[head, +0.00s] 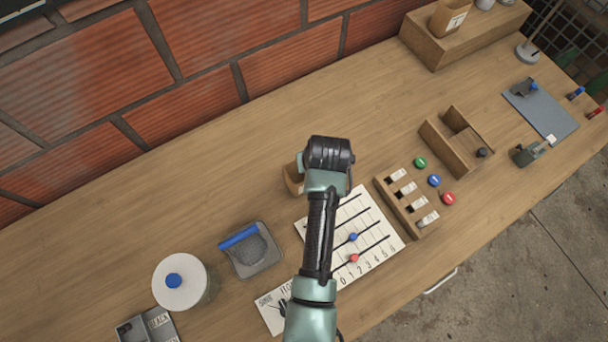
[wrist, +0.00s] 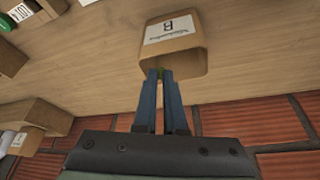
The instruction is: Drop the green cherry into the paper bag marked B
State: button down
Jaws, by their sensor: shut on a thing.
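The paper bag marked B (wrist: 185,60) stands in the upper middle of the wrist view, its label upside down there. In the head view a brown bag (head: 292,180) shows in part behind my arm. My gripper (wrist: 160,76) is shut on the green cherry (wrist: 160,71), a small green bit between the fingertips. The fingertips overlap the bag's mouth in the wrist view; I cannot tell whether the cherry is above or inside the rim. In the head view my arm hides the gripper and cherry.
Another paper bag (head: 448,18) stands on a wooden block (head: 465,38) at the back right. A slider board (head: 380,228), a rack with labels (head: 392,207) and an open wooden box (head: 447,142) lie right of my arm. A brick wall (head: 200,80) runs behind the table.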

jog(key=c, duration=0.9)
grip_release()
jog(key=shift+r, duration=0.15)
jog(key=v, duration=1.2)
jog(key=shift+s+r+b, duration=0.2)
jog(key=shift+r+b, duration=0.15)
